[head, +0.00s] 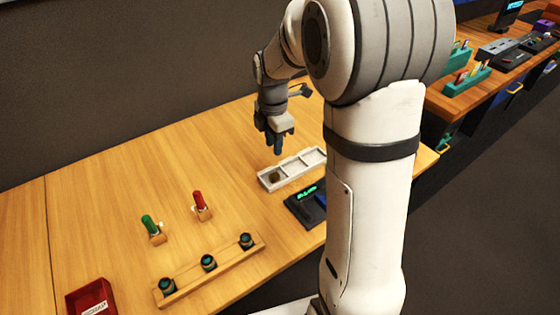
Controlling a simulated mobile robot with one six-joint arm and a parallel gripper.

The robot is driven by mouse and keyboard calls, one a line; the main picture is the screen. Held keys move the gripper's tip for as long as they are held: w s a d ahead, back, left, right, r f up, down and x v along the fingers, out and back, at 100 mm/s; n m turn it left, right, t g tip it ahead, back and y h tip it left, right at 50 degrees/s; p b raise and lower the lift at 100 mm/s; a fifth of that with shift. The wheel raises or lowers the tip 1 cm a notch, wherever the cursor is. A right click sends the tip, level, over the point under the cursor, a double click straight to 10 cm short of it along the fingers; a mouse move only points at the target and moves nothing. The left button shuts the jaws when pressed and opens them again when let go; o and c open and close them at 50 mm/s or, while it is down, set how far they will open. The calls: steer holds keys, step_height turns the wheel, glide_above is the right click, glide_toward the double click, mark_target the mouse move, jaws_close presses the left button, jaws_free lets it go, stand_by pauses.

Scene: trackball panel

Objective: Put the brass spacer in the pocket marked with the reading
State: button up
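A white tray (263,184) with a row of pockets lies on the wooden table at the middle right. A small dull brass-coloured piece (275,176), which looks like the brass spacer, sits in its left pocket. The other pockets in view look empty, and my arm partly hides the tray's right end. Pocket marks cannot be read. A dark device (293,207) with a lit green display (307,190) stands in front of the tray; its reading is too small to tell. My gripper (274,148) points down above and behind the tray, apart from it. Its finger gap cannot be made out.
A green-handled (149,222) and a red-handled piece (199,200) stand in small wooden holders. A wooden rail (228,258) carries dark round pieces. A red labelled bin (88,297) is at the front left. The table's back left is clear. Another cluttered bench stands at right.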

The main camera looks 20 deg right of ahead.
steer(key=s+r+m+t, duration=0.1)
steer(key=s+r+m, duration=0.1)
steer(key=s+m, duration=0.8)
steer(key=s+r+m+t, duration=0.1)
steer(key=s+r+m, duration=0.2)
steer(key=s+m, duration=0.7)
steer(key=shift+s+a+r+m+t, duration=0.25)
steer(key=shift+s+r+m+t, duration=0.1)
steer(key=shift+m, duration=0.15)
steer(key=shift+r, duration=0.25)
